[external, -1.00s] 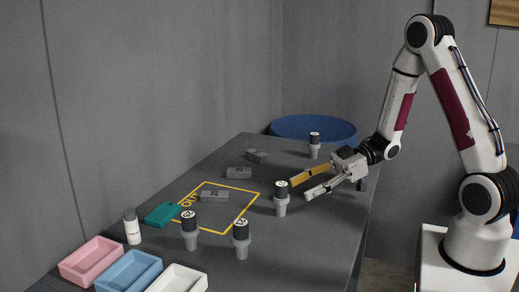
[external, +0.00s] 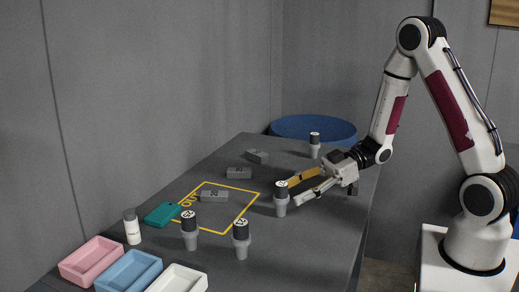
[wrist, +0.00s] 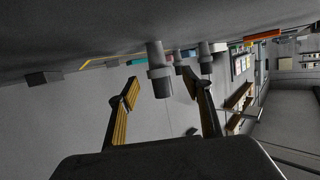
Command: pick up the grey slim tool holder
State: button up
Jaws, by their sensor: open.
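A grey slim tool holder (external: 282,206) with a dark, white-marked cap stands upright on the dark table, just ahead of my gripper (external: 296,192). The gripper is open and empty, reaching in low from the right with its fingers roughly level. In the wrist view, which is upside down, the holder (wrist: 160,76) shows between the fingertips of my gripper (wrist: 160,86). I cannot tell whether a finger touches it. Similar holders stand upright at front left (external: 190,240), front middle (external: 241,248) and far back (external: 314,150).
A yellow outlined area (external: 228,231) holds a grey block (external: 214,196); two more grey blocks (external: 239,173) (external: 257,156) lie behind. A teal box (external: 162,214), a white bottle (external: 132,230) and pink (external: 76,279), blue (external: 112,286) and white (external: 160,289) trays are at front left.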

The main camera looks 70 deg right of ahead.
aim_at(281, 196)
jog(key=shift+x, duration=2.3)
jog(key=shift+r, duration=0.15)
grip_shut()
